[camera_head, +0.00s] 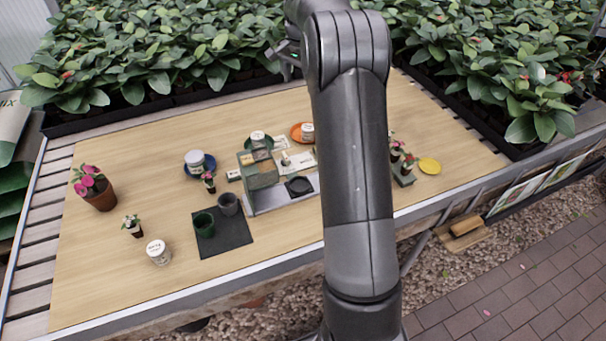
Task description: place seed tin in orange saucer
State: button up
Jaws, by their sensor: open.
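Several white tins with dark print are in view, and I cannot tell which is the seed tin. One tin (307,131) is at the right part of the orange saucer (295,131), apparently on it. Another tin (195,161) is on the blue saucer (209,166). A third tin (258,139) is by the grey-green box, on something green. One more tin (158,253) stands on the bare table at the front left. My gripper (284,52) shows only in part behind my arm, high over the table's back edge, open and apart from the tins.
A grey-green box (260,172) with a grey tray (283,195) stands mid-table. Two dark pots (204,224) (228,204) stand on a black mat (228,240). Potted flowers (100,190) and a yellow saucer (430,166) are at the sides. My arm hides table right of centre. The left front is mostly clear.

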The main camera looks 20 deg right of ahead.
jog(key=s+a+r+n+t, duration=0.1)
jog(key=s+a+r+n, duration=0.1)
jog(key=s+a+r, duration=0.35)
jog(key=s+a+r+n+t, duration=0.1)
jog(key=s+a+r+n, duration=0.15)
jog(key=s, duration=0.65)
jog(key=s+a+r+n, duration=0.1)
jog(key=s+a+r, duration=0.25)
jog(key=s, duration=0.35)
jog(key=s+a+f+n+t, duration=0.1)
jog(key=s+a+f+n, duration=0.1)
jog(key=s, duration=0.8)
jog(key=s+a+f+n+t, duration=0.1)
jog(key=s+a+f+n, duration=0.1)
jog(key=s, duration=0.8)
jog(key=shift+s+a+f+n, duration=0.4)
jog(key=shift+f+n, duration=0.1)
jog(key=shift+n, duration=0.55)
